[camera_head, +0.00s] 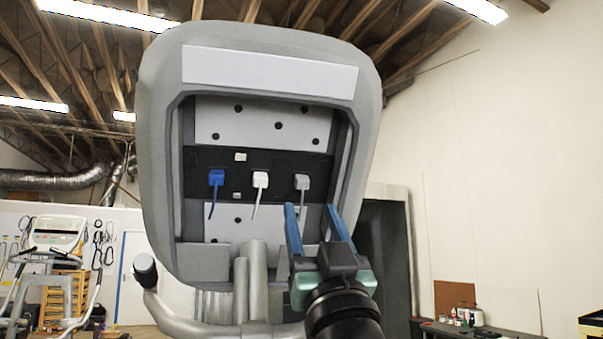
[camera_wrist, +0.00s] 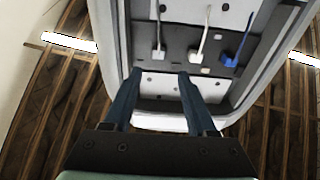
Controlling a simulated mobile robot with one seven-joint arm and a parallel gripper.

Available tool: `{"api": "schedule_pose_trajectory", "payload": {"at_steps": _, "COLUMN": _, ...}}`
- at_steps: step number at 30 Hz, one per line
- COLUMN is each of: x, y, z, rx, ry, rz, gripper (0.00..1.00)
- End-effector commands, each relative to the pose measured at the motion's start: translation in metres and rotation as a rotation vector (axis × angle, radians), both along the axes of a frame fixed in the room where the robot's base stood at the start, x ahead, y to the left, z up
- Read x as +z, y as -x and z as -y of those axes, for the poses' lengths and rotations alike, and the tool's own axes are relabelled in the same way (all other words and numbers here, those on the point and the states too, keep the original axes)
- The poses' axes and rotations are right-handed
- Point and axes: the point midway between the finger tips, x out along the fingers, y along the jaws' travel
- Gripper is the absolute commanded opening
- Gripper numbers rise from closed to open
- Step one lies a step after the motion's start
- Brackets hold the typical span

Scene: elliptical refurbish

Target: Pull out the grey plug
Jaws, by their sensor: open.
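The grey plug (camera_head: 302,182) sits in the black strip of the console's open back, right of the white plug (camera_head: 260,180) and the blue plug (camera_head: 216,178). Its grey cable hangs down. In the wrist view the grey plug (camera_wrist: 159,54) is at the left, with the white plug (camera_wrist: 196,54) and blue plug (camera_wrist: 230,60) to its right. My gripper (camera_head: 312,207) has two blue fingers spread apart, below and around the grey plug's cable in the head view. In the wrist view the fingertips (camera_wrist: 160,72) end just short of the grey plug. The gripper is open and empty.
The console's grey housing (camera_head: 161,130) has raised side walls around the recess. Grey posts (camera_head: 257,275) and a handlebar (camera_head: 185,318) stand below it, left of my arm. A dark cabinet (camera_head: 390,250) is behind at right.

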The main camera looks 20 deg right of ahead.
Motion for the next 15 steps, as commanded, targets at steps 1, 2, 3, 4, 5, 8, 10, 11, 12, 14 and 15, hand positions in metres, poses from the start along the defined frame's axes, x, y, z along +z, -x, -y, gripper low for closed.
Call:
{"api": "schedule_pose_trajectory", "payload": {"at_steps": 1, "x": 0.015, "y": -0.008, "z": 0.001, "rx": 0.002, "ry": -0.001, "rz": -0.002, "gripper": 0.57}}
{"api": "schedule_pose_trajectory", "payload": {"at_steps": 2, "x": 0.019, "y": -0.013, "z": 0.002, "rx": 0.001, "ry": 0.000, "rz": -0.002, "gripper": 0.57}}
{"api": "schedule_pose_trajectory", "payload": {"at_steps": 3, "x": 0.025, "y": -0.018, "z": 0.003, "rx": 0.000, "ry": 0.000, "rz": -0.001, "gripper": 0.57}}
{"api": "schedule_pose_trajectory", "payload": {"at_steps": 4, "x": 0.029, "y": -0.022, "z": 0.004, "rx": 0.000, "ry": 0.000, "rz": -0.002, "gripper": 0.57}}
{"api": "schedule_pose_trajectory", "payload": {"at_steps": 5, "x": 0.032, "y": -0.026, "z": 0.004, "rx": 0.000, "ry": 0.000, "rz": -0.002, "gripper": 0.57}}
{"api": "schedule_pose_trajectory", "payload": {"at_steps": 8, "x": 0.042, "y": -0.037, "z": 0.005, "rx": 0.000, "ry": 0.000, "rz": -0.002, "gripper": 0.57}}
{"api": "schedule_pose_trajectory", "payload": {"at_steps": 10, "x": 0.047, "y": -0.043, "z": 0.006, "rx": 0.001, "ry": 0.001, "rz": -0.001, "gripper": 0.57}}
{"api": "schedule_pose_trajectory", "payload": {"at_steps": 11, "x": 0.049, "y": -0.045, "z": 0.006, "rx": 0.001, "ry": 0.000, "rz": 0.000, "gripper": 0.57}}
{"api": "schedule_pose_trajectory", "payload": {"at_steps": 12, "x": 0.051, "y": -0.048, "z": 0.007, "rx": 0.000, "ry": 0.000, "rz": -0.001, "gripper": 0.57}}
{"api": "schedule_pose_trajectory", "payload": {"at_steps": 14, "x": 0.053, "y": -0.050, "z": 0.007, "rx": -0.001, "ry": 0.002, "rz": -0.001, "gripper": 0.57}}
{"api": "schedule_pose_trajectory", "payload": {"at_steps": 15, "x": 0.054, "y": -0.052, "z": 0.007, "rx": 0.000, "ry": 0.001, "rz": -0.001, "gripper": 0.57}}
